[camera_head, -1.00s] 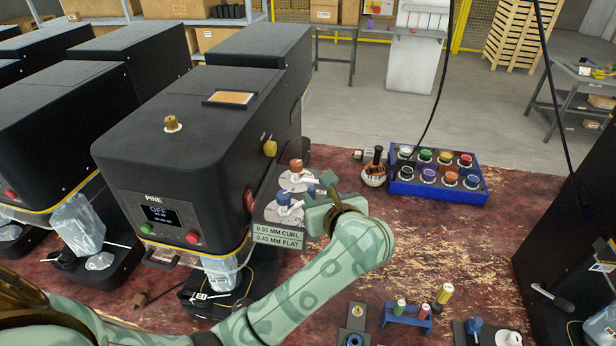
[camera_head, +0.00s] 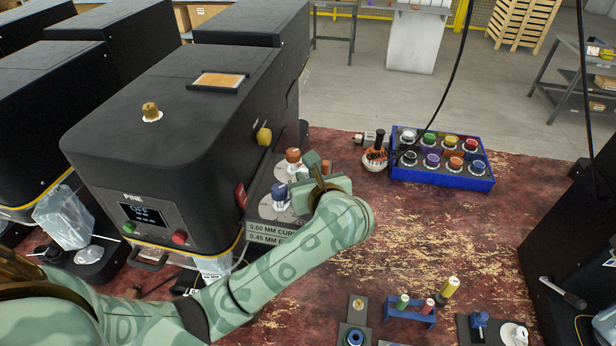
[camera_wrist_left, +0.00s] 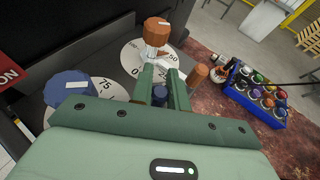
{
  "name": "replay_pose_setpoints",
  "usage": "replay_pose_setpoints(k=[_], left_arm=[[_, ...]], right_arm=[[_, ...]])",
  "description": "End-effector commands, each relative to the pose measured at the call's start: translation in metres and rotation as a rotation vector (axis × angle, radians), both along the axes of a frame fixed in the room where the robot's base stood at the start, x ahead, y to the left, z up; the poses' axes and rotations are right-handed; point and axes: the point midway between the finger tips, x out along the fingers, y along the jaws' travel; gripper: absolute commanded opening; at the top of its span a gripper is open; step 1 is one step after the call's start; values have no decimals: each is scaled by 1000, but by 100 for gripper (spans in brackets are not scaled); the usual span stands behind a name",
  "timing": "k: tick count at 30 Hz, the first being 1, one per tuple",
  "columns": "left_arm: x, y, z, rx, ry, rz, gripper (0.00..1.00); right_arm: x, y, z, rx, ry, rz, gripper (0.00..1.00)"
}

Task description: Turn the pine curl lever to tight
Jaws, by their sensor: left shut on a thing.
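The pine machine (camera_head: 145,165) is black with a screen reading OFF. On its right side a grey shelf carries two numbered dials: an orange knob (camera_head: 293,156) farther back and a blue knob (camera_head: 279,190) nearer. They also show in the left wrist view as orange (camera_wrist_left: 157,32) and blue (camera_wrist_left: 68,88). Labels (camera_head: 272,230) below read 0.60 MM CURL and 0.45 MM FLAT; which dial is which I cannot tell. My left gripper (camera_head: 319,172) is shut on a blue lever handle (camera_wrist_left: 160,92) between its fingertips. An orange handle (camera_wrist_left: 197,75) stands just right of the fingers. My right gripper is out of view.
A blue tray (camera_head: 440,178) of coloured spools and an orange-and-black tool (camera_head: 375,155) stand behind to the right. A small blue rack (camera_head: 410,312) is at the front. The worn red table (camera_head: 440,235) between is clear.

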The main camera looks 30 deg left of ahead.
Motion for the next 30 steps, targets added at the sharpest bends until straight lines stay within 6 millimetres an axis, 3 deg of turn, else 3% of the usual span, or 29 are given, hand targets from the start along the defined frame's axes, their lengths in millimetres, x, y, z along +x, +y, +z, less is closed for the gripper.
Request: replay_pose_setpoints(k=[9,20,21,23,30], left_arm=[[-7,-13,-5,-1,1,-201,0],[-10,-18,-1,1,3,-267,0],[-10,-18,-1,1,3,-267,22],[-10,-18,-1,0,3,-267,38],[-9,-18,0,0,1,-267,38]], right_arm=[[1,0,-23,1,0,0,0],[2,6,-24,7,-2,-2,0],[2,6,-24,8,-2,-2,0],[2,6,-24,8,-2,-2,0],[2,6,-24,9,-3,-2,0]])
